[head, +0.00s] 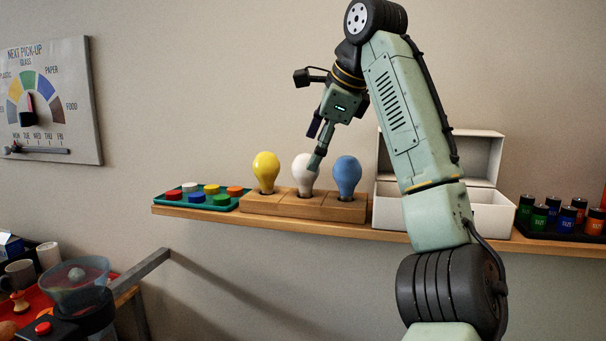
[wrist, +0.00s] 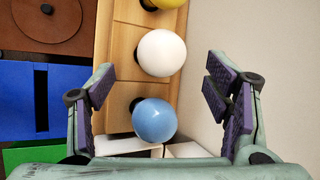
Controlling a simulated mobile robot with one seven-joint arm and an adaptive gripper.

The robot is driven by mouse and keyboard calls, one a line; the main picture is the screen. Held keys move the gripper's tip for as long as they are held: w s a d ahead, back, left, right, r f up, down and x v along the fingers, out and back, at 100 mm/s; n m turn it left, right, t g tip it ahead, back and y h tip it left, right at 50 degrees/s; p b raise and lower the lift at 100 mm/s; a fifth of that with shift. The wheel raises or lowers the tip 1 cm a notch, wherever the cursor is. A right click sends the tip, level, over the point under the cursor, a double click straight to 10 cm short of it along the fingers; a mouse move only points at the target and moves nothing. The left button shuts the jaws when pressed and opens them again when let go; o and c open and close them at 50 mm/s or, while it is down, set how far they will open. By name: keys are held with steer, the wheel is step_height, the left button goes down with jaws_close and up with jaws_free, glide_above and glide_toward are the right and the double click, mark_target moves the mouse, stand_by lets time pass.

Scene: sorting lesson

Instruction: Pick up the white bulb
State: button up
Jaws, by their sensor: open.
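The white bulb (head: 304,174) stands upright in the middle seat of a wooden holder (head: 322,208) on a shelf, between a yellow bulb (head: 266,170) and a blue bulb (head: 347,175). My gripper (head: 314,150) is above the holder, close to the white bulb, and one finger overlaps it in the head view. In the wrist view my gripper (wrist: 162,95) is open and empty. The white bulb (wrist: 161,53) lies just past the fingertips there, and the blue bulb (wrist: 154,121) shows between the fingers. I cannot tell whether a finger touches a bulb.
A green tray of coloured caps (head: 198,201) sits left of the holder. An open white box (head: 483,212) stands right of it, and a dark tray of batteries (head: 560,217) lies farther right. The wall (wrist: 217,30) is close behind the bulbs. Coloured bins (wrist: 20,100) lie below the shelf.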

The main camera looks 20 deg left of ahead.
mark_target(306, 170)
steer(key=shift+p+x, duration=0.8)
steer(key=shift+x, duration=2.7)
steer(key=shift+c, duration=0.3)
steer(key=c, duration=0.9)
